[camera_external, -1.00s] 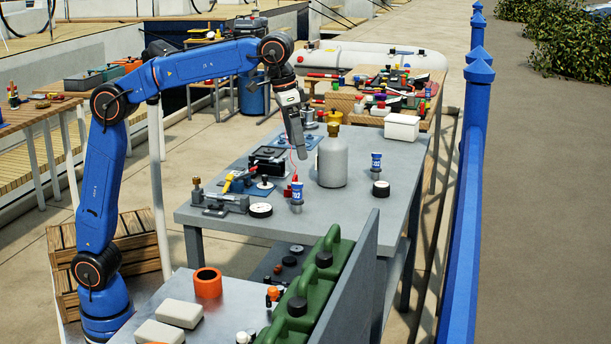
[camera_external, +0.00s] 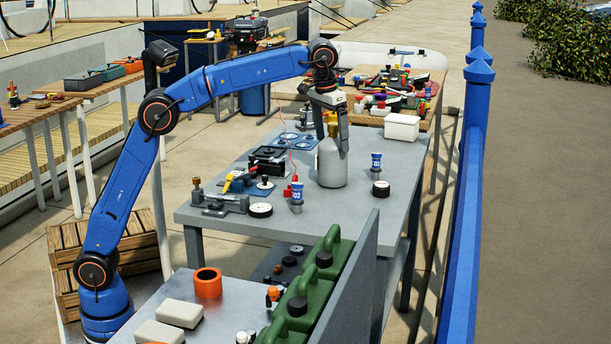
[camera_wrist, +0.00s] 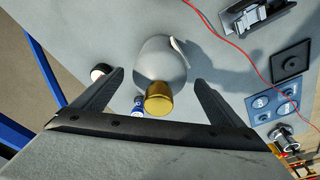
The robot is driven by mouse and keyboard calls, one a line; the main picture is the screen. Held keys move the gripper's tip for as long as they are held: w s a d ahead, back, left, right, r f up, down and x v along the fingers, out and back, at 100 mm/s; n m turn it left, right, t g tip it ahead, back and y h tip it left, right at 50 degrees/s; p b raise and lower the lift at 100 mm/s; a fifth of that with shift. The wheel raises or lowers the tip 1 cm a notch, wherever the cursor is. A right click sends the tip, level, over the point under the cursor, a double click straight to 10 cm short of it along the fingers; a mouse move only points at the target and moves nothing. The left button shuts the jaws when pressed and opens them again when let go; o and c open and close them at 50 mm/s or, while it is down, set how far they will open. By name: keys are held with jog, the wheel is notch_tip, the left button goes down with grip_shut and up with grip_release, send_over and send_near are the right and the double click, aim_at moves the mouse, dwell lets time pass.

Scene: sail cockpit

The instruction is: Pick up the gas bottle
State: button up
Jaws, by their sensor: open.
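The gas bottle (camera_external: 331,168) is a grey cylinder with a brass top, standing upright on the grey table (camera_external: 230,223). In the wrist view the bottle (camera_wrist: 161,62) shows from above, its brass cap (camera_wrist: 159,98) pointing toward my gripper. My gripper (camera_external: 333,140) is at the bottle's upper part, pointing down. In the wrist view my open gripper (camera_wrist: 158,80) has one finger on each side of the bottle, with visible gaps in the picture. I cannot tell whether either finger touches it.
Two small blue-and-white cups (camera_external: 297,191) (camera_external: 376,161) stand near the bottle. A black round gauge (camera_external: 381,188) is to its right, and a black battery-like box (camera_external: 268,159) is to its left. A red wire (camera_wrist: 232,46) runs across the table. A white box (camera_external: 402,127) stands behind.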

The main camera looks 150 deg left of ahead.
aim_at(333, 147)
jog(key=f, duration=0.4)
jog(key=shift+a, duration=0.25)
jog(key=c, duration=1.8)
jog(key=shift+c, duration=0.2)
jog(key=shift+r, duration=0.15)
